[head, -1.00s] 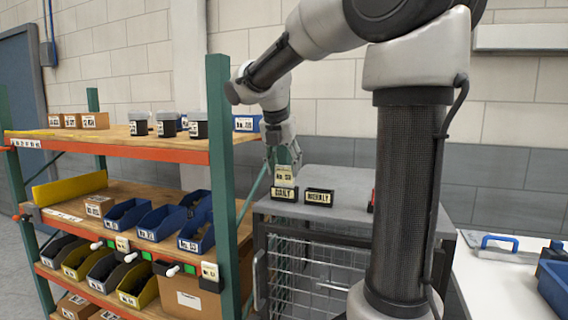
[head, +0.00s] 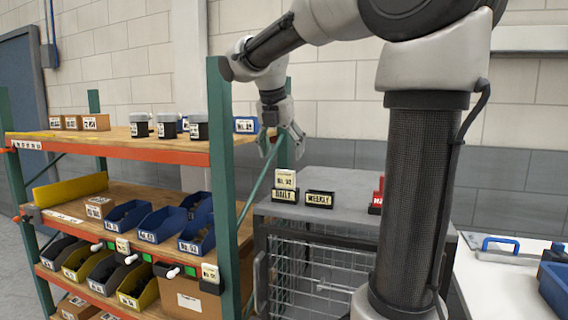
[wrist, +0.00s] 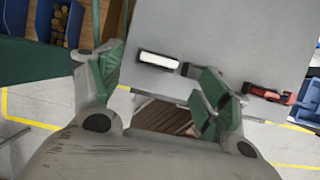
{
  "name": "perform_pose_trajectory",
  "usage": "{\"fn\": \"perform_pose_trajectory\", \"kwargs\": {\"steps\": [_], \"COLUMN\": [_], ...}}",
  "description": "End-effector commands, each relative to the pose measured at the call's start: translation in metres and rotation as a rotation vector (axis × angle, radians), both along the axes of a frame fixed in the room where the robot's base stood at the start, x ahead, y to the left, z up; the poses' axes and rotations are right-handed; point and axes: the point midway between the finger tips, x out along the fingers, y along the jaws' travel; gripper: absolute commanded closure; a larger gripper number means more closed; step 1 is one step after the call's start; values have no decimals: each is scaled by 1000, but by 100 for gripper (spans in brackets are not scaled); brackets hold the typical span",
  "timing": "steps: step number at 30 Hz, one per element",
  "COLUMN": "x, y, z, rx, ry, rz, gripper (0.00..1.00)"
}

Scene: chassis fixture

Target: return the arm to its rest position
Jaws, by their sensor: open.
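My gripper (head: 283,147) is open and empty in the head view. It hangs above the grey cabinet top, beside the green shelf post, higher than the cards. A cream card (head: 285,181) stands upright in the black DAILY holder (head: 285,196), below the gripper and apart from it. In the wrist view my gripper (wrist: 157,78) shows two spread fingers with green pads and nothing between them. My arm reaches from the right across the top of the head view.
The grey cabinet top (head: 345,185) also bears the WEEKLY holder (head: 319,200) and a red card (head: 379,188) in a holder. A shelf rack (head: 120,143) with bins and cups stands close on the left. A white table (head: 500,275) with blue items is at right.

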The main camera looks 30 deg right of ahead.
Motion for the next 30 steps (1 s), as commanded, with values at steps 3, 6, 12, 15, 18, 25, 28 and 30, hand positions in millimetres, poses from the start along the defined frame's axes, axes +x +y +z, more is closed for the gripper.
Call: {"fn": "perform_pose_trajectory", "kwargs": {"steps": [3,6,12,15,18,25,28,30], "x": [-6,-10,-15,-16,-16,-8,-17,-33], "y": [9,14,19,20,20,28,37,42], "z": [25,42,58,60,60,44,10,-12], "rx": [0,1,0,0,5,154,282,376], "ry": [-3,-2,0,0,-6,-156,-221,-265], "rz": [2,2,0,0,-18,-419,-739,-977], "gripper": [24,24,24,24,24,24,24,24]}}
